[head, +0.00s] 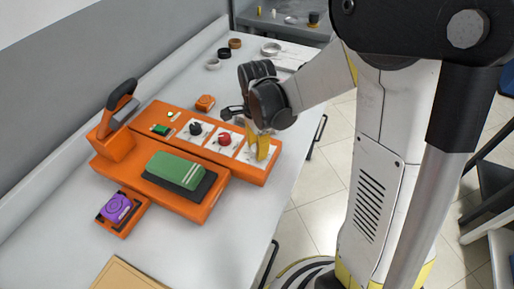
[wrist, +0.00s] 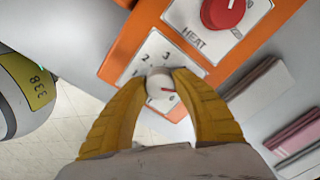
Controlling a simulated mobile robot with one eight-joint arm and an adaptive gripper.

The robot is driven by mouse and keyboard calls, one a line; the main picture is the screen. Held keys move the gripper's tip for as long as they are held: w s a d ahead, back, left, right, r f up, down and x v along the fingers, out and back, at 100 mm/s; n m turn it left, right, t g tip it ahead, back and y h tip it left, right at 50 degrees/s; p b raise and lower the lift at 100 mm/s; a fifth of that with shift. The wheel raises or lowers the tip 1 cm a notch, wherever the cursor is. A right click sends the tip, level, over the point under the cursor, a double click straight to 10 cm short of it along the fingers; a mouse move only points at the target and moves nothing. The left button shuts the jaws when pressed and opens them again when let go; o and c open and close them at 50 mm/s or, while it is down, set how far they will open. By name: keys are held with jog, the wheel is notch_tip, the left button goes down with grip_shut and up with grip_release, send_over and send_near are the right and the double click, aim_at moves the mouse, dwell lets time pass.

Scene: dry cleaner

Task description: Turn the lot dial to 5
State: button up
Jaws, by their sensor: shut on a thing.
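The lot dial (wrist: 160,83) is a small white knob with a red mark, on a white plate with numbers around it, in the wrist view. My gripper (wrist: 160,86) is shut on this dial, with one yellow finger on each side. The red mark points right and slightly down; the fingers hide part of the scale, so I cannot tell which number it meets. In the head view my gripper (head: 257,148) stands at the right end of the orange control panel (head: 172,119) and hides the dial.
A red heat knob (head: 224,138) and a black knob (head: 195,128) sit left of my gripper on the panel. A green block (head: 174,168) on a dark pad lies in front. A purple item (head: 115,207) is at the left.

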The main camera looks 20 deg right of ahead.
jog(key=shift+m, duration=0.4)
jog(key=o, duration=1.2)
jog(key=shift+o, duration=0.2)
notch_tip(320, 180, up, 12)
jog(key=s+r+n+t, duration=0.3)
jog(key=s+n+t, duration=0.4)
jog(key=s+n, duration=0.5)
jog(key=n, duration=0.6)
